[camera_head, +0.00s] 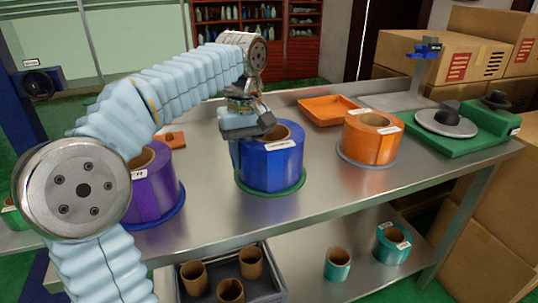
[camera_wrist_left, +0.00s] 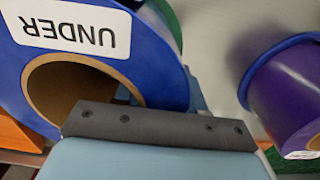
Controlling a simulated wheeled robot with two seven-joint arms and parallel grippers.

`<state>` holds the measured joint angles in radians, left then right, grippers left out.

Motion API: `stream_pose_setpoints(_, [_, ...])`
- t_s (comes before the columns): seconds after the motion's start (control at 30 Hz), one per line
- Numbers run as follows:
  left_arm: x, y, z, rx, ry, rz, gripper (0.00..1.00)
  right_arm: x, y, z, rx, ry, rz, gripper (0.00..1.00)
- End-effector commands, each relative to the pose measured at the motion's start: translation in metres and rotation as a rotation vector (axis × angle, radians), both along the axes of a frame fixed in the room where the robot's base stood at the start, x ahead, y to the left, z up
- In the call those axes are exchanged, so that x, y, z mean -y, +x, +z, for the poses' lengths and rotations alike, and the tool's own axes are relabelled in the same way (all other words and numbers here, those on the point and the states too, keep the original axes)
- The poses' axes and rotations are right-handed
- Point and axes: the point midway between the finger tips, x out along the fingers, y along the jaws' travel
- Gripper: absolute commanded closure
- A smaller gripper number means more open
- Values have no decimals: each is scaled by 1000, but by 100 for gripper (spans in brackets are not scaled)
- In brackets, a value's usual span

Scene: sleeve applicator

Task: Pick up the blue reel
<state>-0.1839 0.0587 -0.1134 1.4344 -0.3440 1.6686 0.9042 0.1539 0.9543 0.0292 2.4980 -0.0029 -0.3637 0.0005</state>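The blue reel (camera_head: 272,168) stands upright on a green round base on the metal table, with its brown core open at the top. My left gripper (camera_head: 247,128) is over the reel's left rim, and a light blue part of it reaches down beside the reel's left side. In the left wrist view the blue reel (camera_wrist_left: 150,58) fills the upper left, with an "UNDER" label and its core partly hidden by my gripper's dark plate (camera_wrist_left: 160,126). The fingertips are hidden, so I cannot tell their opening or contact. My right gripper is not in view.
A purple reel (camera_head: 154,188) stands left, partly behind my arm. An orange reel (camera_head: 370,142) stands right, with an orange tray (camera_head: 328,109) behind it. A green machine (camera_head: 480,141) is at the far right. The table front is clear.

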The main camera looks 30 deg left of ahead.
Motion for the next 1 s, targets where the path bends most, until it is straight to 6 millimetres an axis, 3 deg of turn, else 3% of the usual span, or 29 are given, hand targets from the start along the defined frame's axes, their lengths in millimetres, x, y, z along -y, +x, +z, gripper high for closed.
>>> stream_pose_setpoints(0.03, [0,0,0,0,0,0,70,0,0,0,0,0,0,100])
stream_pose_setpoints(0.23, [0,0,0,0,0,0,100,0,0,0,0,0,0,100])
stream_pose_setpoints(1.0, [0,0,1,1,0,1,100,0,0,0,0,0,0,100])
